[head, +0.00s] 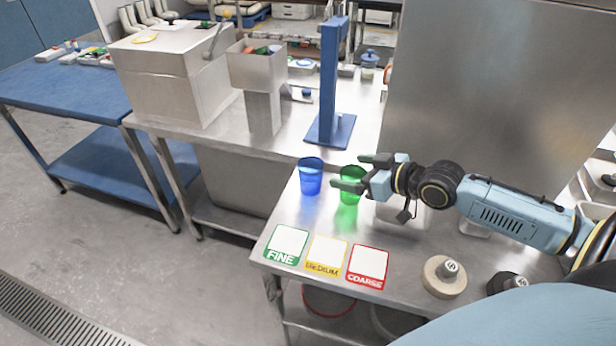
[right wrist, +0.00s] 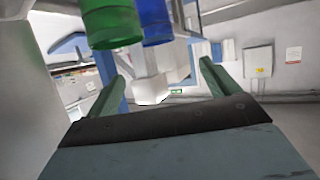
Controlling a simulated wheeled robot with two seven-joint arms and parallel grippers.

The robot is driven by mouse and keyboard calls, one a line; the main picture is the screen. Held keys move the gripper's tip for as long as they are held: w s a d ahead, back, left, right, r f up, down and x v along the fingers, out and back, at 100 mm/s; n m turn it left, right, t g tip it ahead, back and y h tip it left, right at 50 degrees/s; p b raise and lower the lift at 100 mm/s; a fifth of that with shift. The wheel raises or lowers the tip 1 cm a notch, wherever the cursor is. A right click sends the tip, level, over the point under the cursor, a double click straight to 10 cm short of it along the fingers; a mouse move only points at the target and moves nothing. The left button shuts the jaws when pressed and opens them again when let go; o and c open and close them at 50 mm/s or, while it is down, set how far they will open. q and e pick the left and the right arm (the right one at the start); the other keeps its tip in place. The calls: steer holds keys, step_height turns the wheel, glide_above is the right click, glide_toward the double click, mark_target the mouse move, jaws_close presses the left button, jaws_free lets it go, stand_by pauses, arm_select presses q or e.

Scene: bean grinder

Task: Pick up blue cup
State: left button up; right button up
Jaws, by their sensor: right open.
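The blue cup (head: 311,177) stands upright on the steel table, left of the green cup (head: 351,190). My right gripper (head: 356,172) is open and comes in from the right at the green cup, one finger overlapping it in the picture; I cannot tell whether it touches. The blue cup is beyond the fingertips, farther left. In the right wrist view the open gripper (right wrist: 155,92) shows empty between its fingers, with the green cup (right wrist: 108,22) and the blue cup (right wrist: 154,20) side by side at the top edge. My left gripper is not in view.
FINE (head: 287,245), MEDIUM (head: 326,257) and COARSE (head: 367,267) cards lie at the table's front. A round wooden-based tamper (head: 444,277) stands right of them. A blue stand (head: 331,128) and a steel grinder (head: 257,72) stand behind. A tall steel panel (head: 480,90) is at the right.

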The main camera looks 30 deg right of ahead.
mark_target(320, 173)
steer(key=b+x, duration=0.1)
steer(key=x, duration=0.6)
steer(key=b+x, duration=0.1)
steer(key=x, duration=0.3)
steer(key=shift+d+f+b, duration=0.15)
steer(key=shift+f+b, duration=0.2)
steer(key=shift+f, duration=0.05)
steer(key=shift+w+f, duration=0.15)
steer(key=shift+w, duration=0.2)
steer(key=c, duration=1.3)
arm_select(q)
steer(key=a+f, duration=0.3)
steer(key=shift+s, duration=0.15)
